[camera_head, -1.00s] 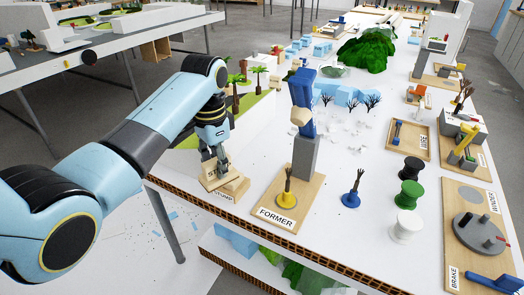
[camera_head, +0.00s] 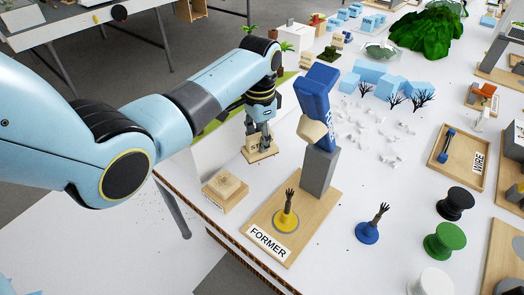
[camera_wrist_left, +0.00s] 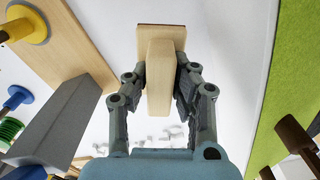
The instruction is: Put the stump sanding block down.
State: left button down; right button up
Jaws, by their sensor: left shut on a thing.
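The stump sanding block (camera_head: 262,156) is pale wood with a wider, flat base. My left gripper (camera_head: 259,139) is shut on its upper part, with one finger on each side, over the white table behind the wooden stump stand (camera_head: 226,188). In the left wrist view the block (camera_wrist_left: 160,70) stands between the fingers, with its brown-edged base beyond them. I cannot tell whether the base touches the table. My right gripper is not in view.
The former board (camera_head: 262,220), with a grey block (camera_head: 319,170) and a tall blue piece (camera_head: 316,95), lies to the right of the held block. A green mat (camera_wrist_left: 296,60) lies on the other side. White tabletop shows between them.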

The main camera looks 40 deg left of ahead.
aim_at(260, 134)
pick_arm(q)
notch_tip(260, 134, down, 4)
jog(key=shift+w+f+b, duration=0.1)
jog(key=shift+b, duration=0.25)
jog(key=shift+f, duration=0.1)
jog(key=c, duration=1.1)
grip_release()
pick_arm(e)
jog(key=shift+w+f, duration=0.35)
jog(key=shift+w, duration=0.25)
pick_arm(q)
jog(key=shift+r, duration=0.5)
notch_tip(260, 134, up, 10)
jog(key=shift+f+p, duration=0.1)
jog(key=shift+p, duration=0.6)
jog(key=shift+r, duration=0.75)
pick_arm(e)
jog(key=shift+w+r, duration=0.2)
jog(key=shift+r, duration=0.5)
